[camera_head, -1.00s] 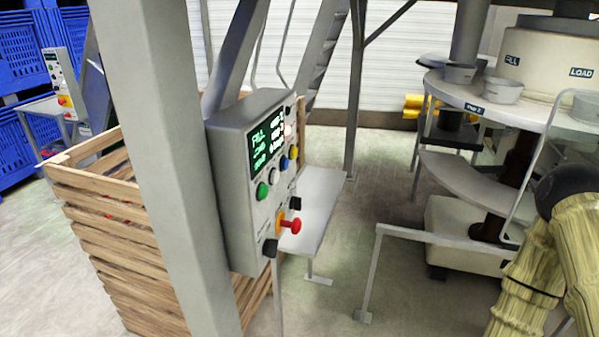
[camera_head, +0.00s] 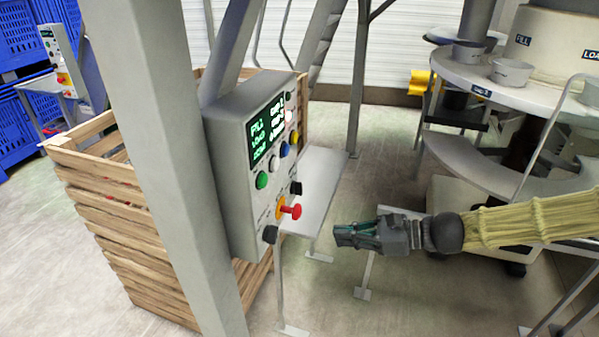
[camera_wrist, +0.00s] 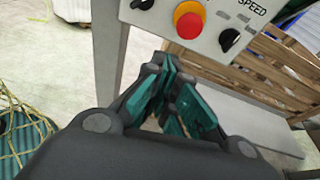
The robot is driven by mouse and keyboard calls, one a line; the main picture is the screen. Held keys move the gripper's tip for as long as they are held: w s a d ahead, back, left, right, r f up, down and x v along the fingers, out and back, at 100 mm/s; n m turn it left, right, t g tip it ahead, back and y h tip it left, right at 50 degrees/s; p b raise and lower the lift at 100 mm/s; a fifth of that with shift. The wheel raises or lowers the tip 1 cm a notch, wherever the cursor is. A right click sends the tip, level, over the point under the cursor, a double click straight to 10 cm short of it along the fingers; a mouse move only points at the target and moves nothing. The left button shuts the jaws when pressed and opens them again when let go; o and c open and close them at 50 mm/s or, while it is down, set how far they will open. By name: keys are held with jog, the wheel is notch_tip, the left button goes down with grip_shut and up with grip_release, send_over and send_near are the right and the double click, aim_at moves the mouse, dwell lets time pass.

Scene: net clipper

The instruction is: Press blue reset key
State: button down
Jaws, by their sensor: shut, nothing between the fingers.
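The grey control box (camera_head: 236,180) is fixed beside a post, with a lit green screen (camera_head: 267,134) at its top. The blue key (camera_head: 284,150) sits in a row between a white key (camera_head: 272,162) and a yellow key (camera_head: 294,137). A green key (camera_head: 262,180) is at the row's near end. A red knob on a yellow collar (camera_head: 290,211) sticks out lower down. My gripper (camera_head: 338,236) is shut and empty, right of the box and lower than the keys, apart from it. The wrist view shows the red knob (camera_wrist: 188,25) ahead of my fingers (camera_wrist: 172,98); the blue key is outside that view.
Black knobs (camera_head: 270,234) flank the red knob. A grey bench (camera_head: 318,195) stands behind the box. A slatted wooden crate (camera_head: 120,225) is at left. A round tiered machine (camera_head: 470,75) with cups stands at right.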

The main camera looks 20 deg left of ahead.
aim_at(283, 160)
jog(key=w+r+y, duration=0.1)
jog(key=w+r, duration=0.1)
jog(key=r, duration=0.5)
jog(key=w+d+r+m+t+y, duration=0.1)
jog(key=w+r+y, duration=0.1)
jog(key=r, duration=0.5)
jog(key=shift+w+d+m, duration=0.15)
jog(key=shift+w+m, duration=0.15)
jog(key=shift+w, duration=0.45)
jog(key=a+p, duration=0.6)
jog(key=a, duration=0.8)
jog(key=shift+w, duration=0.15)
jog(key=shift+f, duration=0.1)
jog(key=shift+a, duration=0.1)
